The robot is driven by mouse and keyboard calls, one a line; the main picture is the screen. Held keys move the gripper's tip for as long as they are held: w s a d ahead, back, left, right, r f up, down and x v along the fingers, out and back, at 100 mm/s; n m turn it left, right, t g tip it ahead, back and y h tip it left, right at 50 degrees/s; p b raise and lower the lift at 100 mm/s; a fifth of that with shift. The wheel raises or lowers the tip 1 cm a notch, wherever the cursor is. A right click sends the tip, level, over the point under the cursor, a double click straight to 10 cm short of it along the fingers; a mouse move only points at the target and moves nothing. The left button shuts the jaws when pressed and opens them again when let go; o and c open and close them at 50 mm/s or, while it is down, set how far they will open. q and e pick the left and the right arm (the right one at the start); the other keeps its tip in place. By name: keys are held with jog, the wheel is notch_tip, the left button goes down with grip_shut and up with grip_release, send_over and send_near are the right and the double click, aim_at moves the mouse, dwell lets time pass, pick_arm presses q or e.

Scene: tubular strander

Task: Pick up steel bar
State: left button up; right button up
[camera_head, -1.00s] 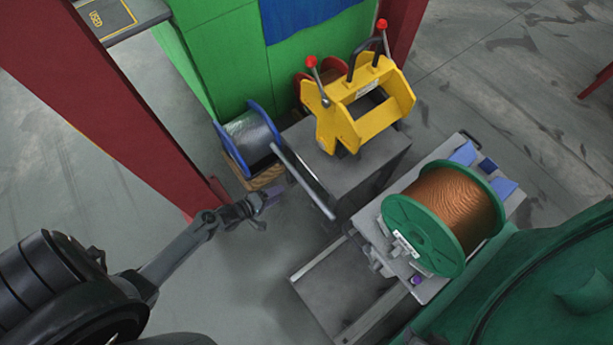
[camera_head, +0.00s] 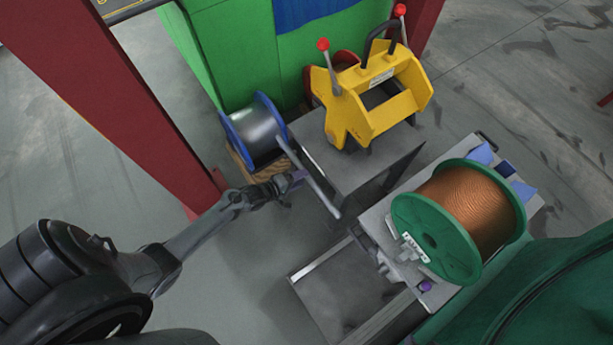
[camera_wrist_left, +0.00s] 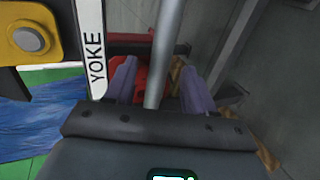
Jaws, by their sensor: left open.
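The steel bar (camera_head: 322,191) is a thin grey rod. In the head view it lies slanted along the near left edge of the grey stand. My left gripper (camera_head: 298,177) reaches it from the left, at about the middle of its length. In the left wrist view the bar (camera_wrist_left: 168,40) runs between the two purple fingers of the left gripper (camera_wrist_left: 159,78). The fingers are apart, with a visible gap on each side of the bar. My right gripper is out of view.
A grey stand (camera_head: 385,160) carries a yellow yoke (camera_head: 352,122) with red-knobbed levers. A blue-rimmed spool (camera_head: 286,133) stands behind the bar. A green-flanged copper spool (camera_head: 470,205) sits on a cart to the right.

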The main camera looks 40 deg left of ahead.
pick_arm(q)
jog(key=shift+w+d+f, duration=0.15)
jog(key=shift+w+f, duration=0.1)
jog(key=shift+w, duration=0.4)
jog(key=shift+s, duration=0.1)
grip_shut()
jog(key=shift+r, duration=0.15)
